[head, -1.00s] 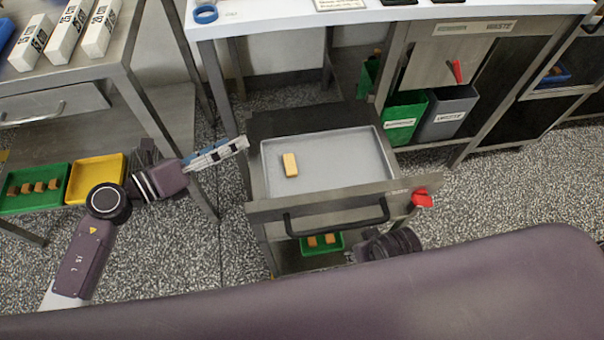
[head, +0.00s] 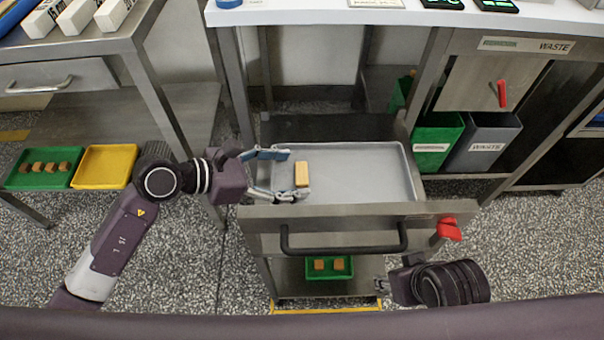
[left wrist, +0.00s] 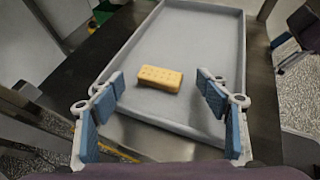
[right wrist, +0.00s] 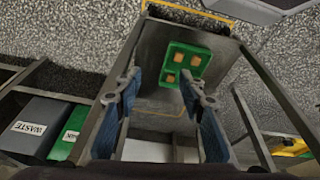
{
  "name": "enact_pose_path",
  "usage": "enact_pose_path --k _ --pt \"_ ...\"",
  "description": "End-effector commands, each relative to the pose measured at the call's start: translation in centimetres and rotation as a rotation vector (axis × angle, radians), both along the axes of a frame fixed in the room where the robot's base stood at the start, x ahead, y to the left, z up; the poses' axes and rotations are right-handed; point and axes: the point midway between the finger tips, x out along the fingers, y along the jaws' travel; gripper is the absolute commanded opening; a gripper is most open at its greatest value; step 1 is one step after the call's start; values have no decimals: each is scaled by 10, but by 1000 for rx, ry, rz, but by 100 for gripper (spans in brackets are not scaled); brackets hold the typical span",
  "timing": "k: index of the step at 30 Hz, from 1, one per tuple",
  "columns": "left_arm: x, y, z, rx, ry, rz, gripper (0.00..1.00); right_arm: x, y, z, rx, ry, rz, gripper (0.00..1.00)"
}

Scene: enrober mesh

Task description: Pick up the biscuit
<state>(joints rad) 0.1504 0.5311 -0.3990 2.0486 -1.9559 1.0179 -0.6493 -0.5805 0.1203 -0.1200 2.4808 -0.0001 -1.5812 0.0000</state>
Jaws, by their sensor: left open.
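A yellow-tan rectangular biscuit (head: 302,174) lies in the grey metal tray (head: 385,190), toward its left end. In the left wrist view the biscuit (left wrist: 160,79) lies flat, with rows of small holes on top, just beyond the blue-padded fingertips. My left gripper (head: 288,174) is open over the tray's left end, its fingers pointing at the biscuit from the left, one on each side of its line. Nothing is between the pads. My right gripper (right wrist: 161,78) is open and empty, low in front of the cart; the head view mostly shows its wrist.
The tray sits on a steel cart with a front handle (head: 343,240) and a red knob (head: 448,229). A green tray (head: 330,268) with small brown pieces is on its lower shelf. Green and grey waste bins (head: 482,140) stand right. A yellow tray (head: 104,167) is at left.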

Motion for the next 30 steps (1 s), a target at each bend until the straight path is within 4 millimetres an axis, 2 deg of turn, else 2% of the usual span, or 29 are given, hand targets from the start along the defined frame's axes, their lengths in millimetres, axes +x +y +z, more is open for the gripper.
enact_pose_path --k 4,11,21,30 --pt "6 -12 -6 -2 -1 1 69 0 0 -2 0 0 0 37" --pt "6 -13 -7 -1 -1 1 69 0 0 -2 0 0 0 37" --pt "6 -13 -7 -1 -1 1 35 0 0 -2 0 0 0 37" --pt "6 -13 -7 -1 -1 1 34 0 0 -2 0 0 0 37"
